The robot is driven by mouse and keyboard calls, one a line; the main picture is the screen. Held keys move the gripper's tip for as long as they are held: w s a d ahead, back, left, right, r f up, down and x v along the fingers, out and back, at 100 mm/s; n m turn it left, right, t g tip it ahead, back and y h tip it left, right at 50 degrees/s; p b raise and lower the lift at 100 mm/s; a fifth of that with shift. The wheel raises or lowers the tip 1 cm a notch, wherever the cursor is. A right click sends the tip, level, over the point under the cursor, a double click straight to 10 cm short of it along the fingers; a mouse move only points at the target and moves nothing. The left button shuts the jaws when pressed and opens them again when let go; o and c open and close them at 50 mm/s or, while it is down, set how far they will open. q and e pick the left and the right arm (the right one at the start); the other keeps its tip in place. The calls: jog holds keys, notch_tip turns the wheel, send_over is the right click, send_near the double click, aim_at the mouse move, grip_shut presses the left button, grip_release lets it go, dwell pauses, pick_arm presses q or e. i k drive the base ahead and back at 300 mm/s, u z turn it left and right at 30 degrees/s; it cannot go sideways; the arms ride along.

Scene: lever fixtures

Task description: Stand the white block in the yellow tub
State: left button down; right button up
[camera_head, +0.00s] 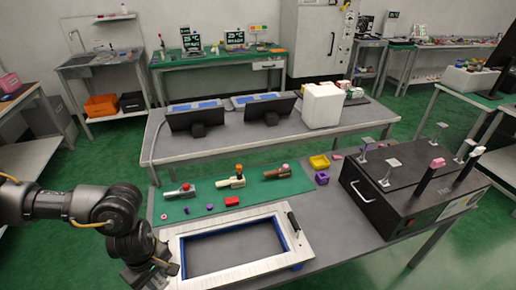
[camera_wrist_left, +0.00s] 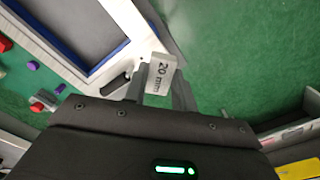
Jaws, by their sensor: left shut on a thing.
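The white block (camera_wrist_left: 161,76), marked "20 mm", is between the fingers of my left gripper (camera_wrist_left: 160,88) in the left wrist view. The gripper is shut on it, and green floor shows behind it. In the head view my left gripper (camera_head: 152,275) is low at the left, by the front left corner of the white frame; the block cannot be made out there. The yellow tub (camera_head: 319,162) stands on the table right of the green mat, well away from this gripper. My right gripper is not in view.
The white frame (camera_head: 185,251) with blue inner edges lies at the table front. The green mat (camera_head: 275,189) holds several lever fixtures and a red block (camera_head: 232,201). A purple tub (camera_head: 322,178) stands near the yellow one. A black case (camera_head: 400,190) fills the right.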

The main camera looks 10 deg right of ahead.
aim_at(318, 163)
jog(key=z, duration=1.3)
jog(key=i, duration=1.65)
